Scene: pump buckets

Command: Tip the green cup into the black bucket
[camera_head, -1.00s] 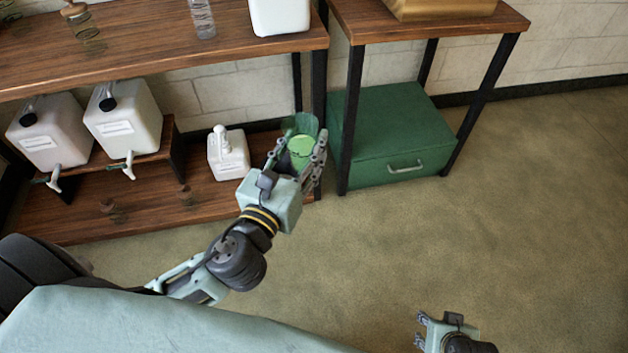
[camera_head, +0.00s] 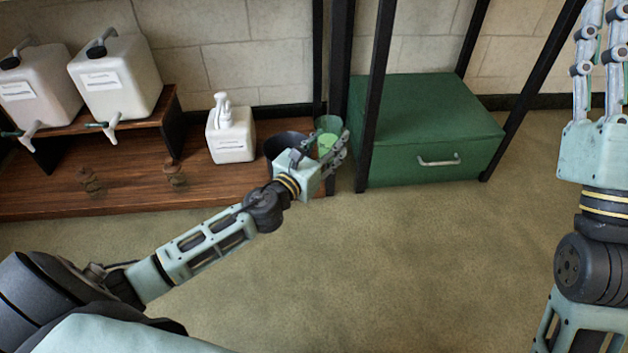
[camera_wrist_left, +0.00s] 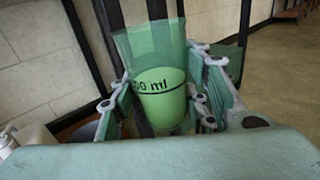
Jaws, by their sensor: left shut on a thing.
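The green cup (camera_head: 328,123) is see-through and holds light green liquid. In the left wrist view the cup (camera_wrist_left: 153,45) stands nearly upright, with a black line and partly visible "ml" lettering. My left gripper (camera_head: 335,152) is shut around the cup's sides. The black bucket (camera_head: 284,143) stands on the low wooden shelf, just left of the cup and partly hidden behind my gripper. A dark round edge, seemingly the bucket (camera_wrist_left: 84,131), shows at the lower left of the wrist view. My right gripper (camera_head: 600,40) is raised at the right edge, its fingertips cut off.
A white pump bottle (camera_head: 230,136) stands left of the bucket. Two white canisters with taps (camera_head: 116,76) sit on a riser further left. A green chest (camera_head: 425,130) and black table legs (camera_head: 374,95) are close on the right. The floor in front is clear.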

